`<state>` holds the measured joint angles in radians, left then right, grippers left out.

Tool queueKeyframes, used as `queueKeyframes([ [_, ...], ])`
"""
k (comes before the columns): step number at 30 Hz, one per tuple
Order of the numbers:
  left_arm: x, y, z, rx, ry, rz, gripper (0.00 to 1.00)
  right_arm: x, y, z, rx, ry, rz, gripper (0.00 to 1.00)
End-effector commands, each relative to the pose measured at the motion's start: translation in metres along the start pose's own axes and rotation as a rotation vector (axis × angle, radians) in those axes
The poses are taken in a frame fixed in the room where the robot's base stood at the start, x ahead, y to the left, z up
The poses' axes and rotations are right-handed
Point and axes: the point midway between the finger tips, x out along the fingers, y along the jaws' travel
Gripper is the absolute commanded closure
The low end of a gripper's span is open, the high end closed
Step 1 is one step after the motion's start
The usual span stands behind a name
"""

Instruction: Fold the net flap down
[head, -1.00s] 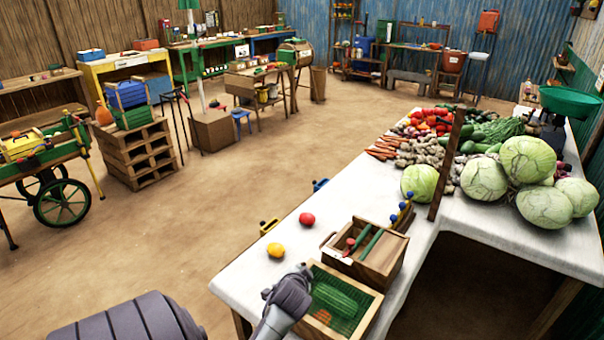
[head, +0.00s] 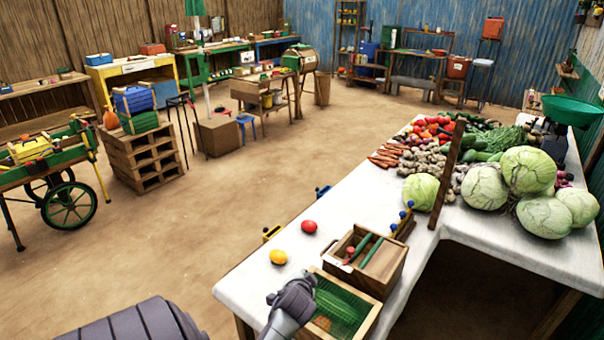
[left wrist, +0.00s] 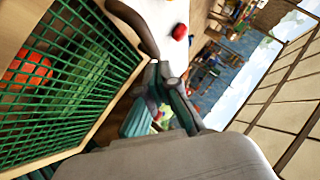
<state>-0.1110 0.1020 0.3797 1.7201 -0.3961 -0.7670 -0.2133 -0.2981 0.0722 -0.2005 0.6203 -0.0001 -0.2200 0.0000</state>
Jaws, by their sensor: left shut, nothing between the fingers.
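The wooden box with green netting (head: 330,299) stands at the front corner of the white table. Through the net, a long green vegetable and an orange-red one show. In the left wrist view, the green net (left wrist: 75,75) fills the left side in its wooden frame, with red and green produce behind it. I cannot tell whether the flap lies fully flat. My left gripper (head: 280,298) is shut and empty at the left rim of the netted box. Its fingers also show in the left wrist view (left wrist: 165,78). Whether it touches the box is unclear. My right gripper is out of view.
An open wooden box (head: 383,279) with red and green pieces stands just behind. A yellow ball-like item (head: 278,257) and a red one (head: 309,226) lie on the bare table (head: 262,275). Cabbages (head: 484,187) and other vegetables fill the far right.

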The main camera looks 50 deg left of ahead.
Motion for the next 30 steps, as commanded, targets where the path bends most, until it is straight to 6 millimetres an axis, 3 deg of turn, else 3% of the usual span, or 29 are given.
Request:
queueKeyframes([
  [1, -0.008, -0.012, -0.014, 0.000, 0.004, -0.001, 1.00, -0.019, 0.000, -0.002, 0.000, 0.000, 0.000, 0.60],
  [3, -0.018, -0.006, -0.007, 0.001, 0.005, -0.001, 1.00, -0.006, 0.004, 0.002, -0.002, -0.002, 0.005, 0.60],
  [9, -0.062, -0.009, -0.007, 0.000, 0.008, -0.001, 1.00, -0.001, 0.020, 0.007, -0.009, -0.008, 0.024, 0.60],
  [15, -0.092, -0.011, -0.008, 0.000, 0.007, -0.001, 1.00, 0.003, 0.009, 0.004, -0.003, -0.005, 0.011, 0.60],
  [20, -0.102, -0.013, -0.009, 0.001, 0.008, -0.003, 1.00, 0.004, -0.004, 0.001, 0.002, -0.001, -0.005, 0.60],
  [27, -0.104, -0.013, -0.009, 0.001, 0.007, 0.001, 1.00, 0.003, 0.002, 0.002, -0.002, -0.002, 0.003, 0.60],
  [30, -0.113, 0.001, -0.008, -0.009, 0.000, 0.046, 1.00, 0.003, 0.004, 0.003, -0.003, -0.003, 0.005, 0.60],
])
